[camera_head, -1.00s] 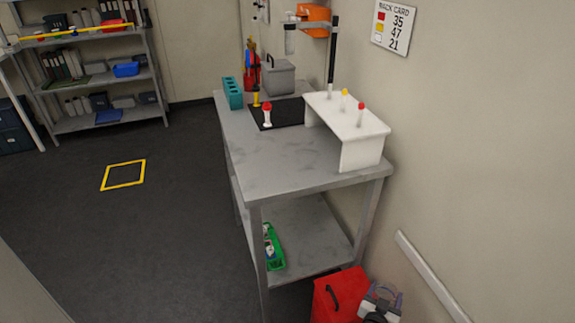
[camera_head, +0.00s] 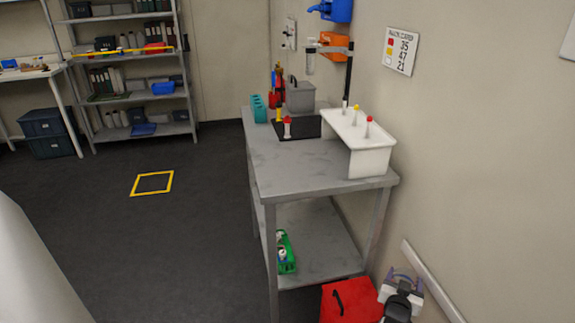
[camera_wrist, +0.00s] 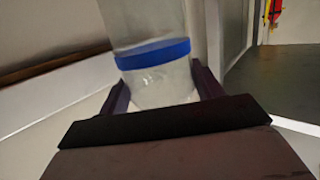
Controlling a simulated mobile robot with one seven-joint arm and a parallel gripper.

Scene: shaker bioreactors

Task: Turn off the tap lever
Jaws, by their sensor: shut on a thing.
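I cannot pick out a tap lever for certain in either view. A blue wall fixture (camera_head: 336,10) is cut by the top edge of the head view, and no lever can be made out on it. In the wrist view my gripper (camera_wrist: 160,82) has its purple fingers on both sides of a clear container (camera_wrist: 150,22) with a blue band (camera_wrist: 153,53). The gripper is shut on this container, whose top is out of frame and whose lower end is partly hidden by the gripper body.
A grey bench (camera_head: 290,175) stands along the right wall, with a white rack (camera_head: 372,160), a teal holder (camera_head: 259,108) and a grey box (camera_head: 299,97). A red box (camera_head: 350,302) is on the floor. Shelves (camera_head: 137,97) stand at the back left.

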